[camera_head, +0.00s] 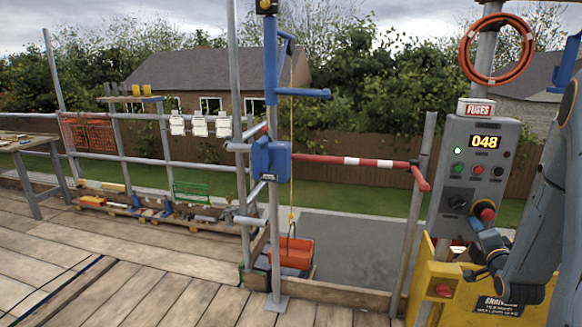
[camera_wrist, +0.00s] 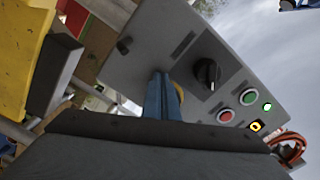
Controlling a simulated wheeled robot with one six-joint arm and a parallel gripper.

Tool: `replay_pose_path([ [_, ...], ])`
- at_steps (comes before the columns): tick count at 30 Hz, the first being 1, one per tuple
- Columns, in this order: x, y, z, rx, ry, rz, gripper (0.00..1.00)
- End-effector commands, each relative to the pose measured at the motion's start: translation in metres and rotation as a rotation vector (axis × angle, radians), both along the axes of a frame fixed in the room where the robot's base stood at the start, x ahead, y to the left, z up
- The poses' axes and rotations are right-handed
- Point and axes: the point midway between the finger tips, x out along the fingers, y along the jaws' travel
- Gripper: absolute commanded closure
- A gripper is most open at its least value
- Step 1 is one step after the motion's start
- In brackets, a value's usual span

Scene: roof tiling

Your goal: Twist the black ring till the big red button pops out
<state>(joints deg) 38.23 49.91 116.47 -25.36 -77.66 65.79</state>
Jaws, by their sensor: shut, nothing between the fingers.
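The grey control box (camera_head: 467,160) stands on a post at the right in the head view. The big red button (camera_head: 487,213) shows low on its front, just above my gripper (camera_head: 478,226). The black ring cannot be made out clearly around the button. In the wrist view my gripper's blue fingers (camera_wrist: 160,95) are together and point at the grey box face (camera_wrist: 165,45). They hide most of what lies behind them; only a yellowish edge (camera_wrist: 180,92) shows beside them. Whether the fingers touch the button or ring cannot be told.
A black rotary knob (camera_wrist: 208,73), a green button (camera_wrist: 248,96) and a red button (camera_wrist: 225,115) sit close by on the box. The display (camera_head: 485,142) reads 048, with a green light lit. A yellow bin (camera_head: 450,290) stands below. An orange hose (camera_head: 497,48) hangs above.

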Motion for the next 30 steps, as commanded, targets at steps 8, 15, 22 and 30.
replay_pose_path([
  [8, 0.0002, 0.0000, 0.0002, 0.000, 0.000, 0.000, 1.00],
  [15, -0.0001, -0.0010, 0.0014, 0.000, 0.000, 0.000, 1.00],
  [22, -0.0006, -0.0030, 0.0036, 0.000, 0.000, -0.001, 1.00],
  [30, -0.0015, -0.0070, 0.0070, -0.001, -0.003, -0.005, 1.00],
])
